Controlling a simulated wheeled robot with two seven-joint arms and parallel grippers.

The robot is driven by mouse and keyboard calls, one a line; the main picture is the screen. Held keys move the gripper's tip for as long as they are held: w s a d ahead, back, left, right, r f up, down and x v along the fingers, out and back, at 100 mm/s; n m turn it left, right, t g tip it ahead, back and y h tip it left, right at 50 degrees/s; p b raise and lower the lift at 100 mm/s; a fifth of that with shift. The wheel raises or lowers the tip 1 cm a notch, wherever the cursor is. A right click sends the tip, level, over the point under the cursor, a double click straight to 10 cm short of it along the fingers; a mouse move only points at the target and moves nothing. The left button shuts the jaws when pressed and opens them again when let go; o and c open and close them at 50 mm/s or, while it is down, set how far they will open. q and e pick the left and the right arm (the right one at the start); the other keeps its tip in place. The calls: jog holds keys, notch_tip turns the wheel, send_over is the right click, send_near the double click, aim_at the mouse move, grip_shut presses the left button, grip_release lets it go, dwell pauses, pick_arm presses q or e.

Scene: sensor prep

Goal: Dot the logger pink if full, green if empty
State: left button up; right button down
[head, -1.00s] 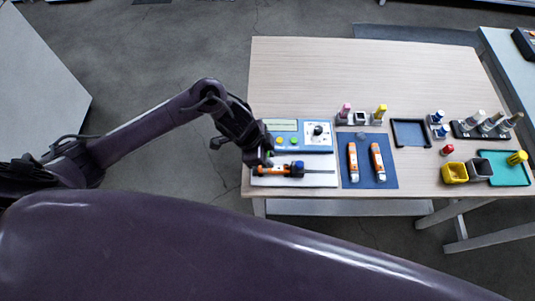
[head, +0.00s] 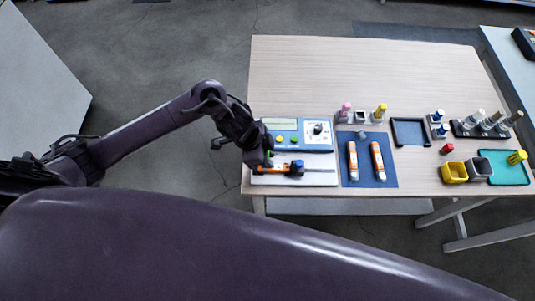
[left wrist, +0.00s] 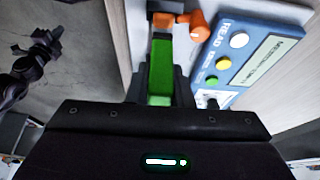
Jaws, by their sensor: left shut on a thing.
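My left gripper (head: 264,163) is at the table's left front edge, over the white plate (head: 318,180). It is shut on an orange part (head: 276,170) that lies along the plate beside a dark blue block (head: 297,168). In the left wrist view, orange (left wrist: 164,20) shows at the fingertips. Two orange and white loggers (head: 352,160) (head: 377,160) lie apart on the blue mat (head: 365,181). A pink-topped dauber (head: 346,109) and a yellow-topped one (head: 380,110) stand behind the mat. The blue reader (left wrist: 245,50) has coloured buttons; its display text is unreadable. My right gripper is out of view.
A dark tray (head: 410,133) lies right of the mat. A yellow bin (head: 455,173), a grey bin (head: 480,168), a teal tray (head: 505,180) and a rack of bottles (head: 487,126) fill the right side. The table's back half is clear.

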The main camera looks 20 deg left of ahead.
pick_arm(q)
jog(key=shift+f, duration=0.6)
dwell(1.4)
dwell(0.3)
jog(key=shift+r+p, duration=0.45)
jog(key=shift+r, duration=0.1)
notch_tip(320, 180, up, 7)
jog(key=p, duration=0.7)
jog(key=shift+p, duration=0.3)
dwell(1.2)
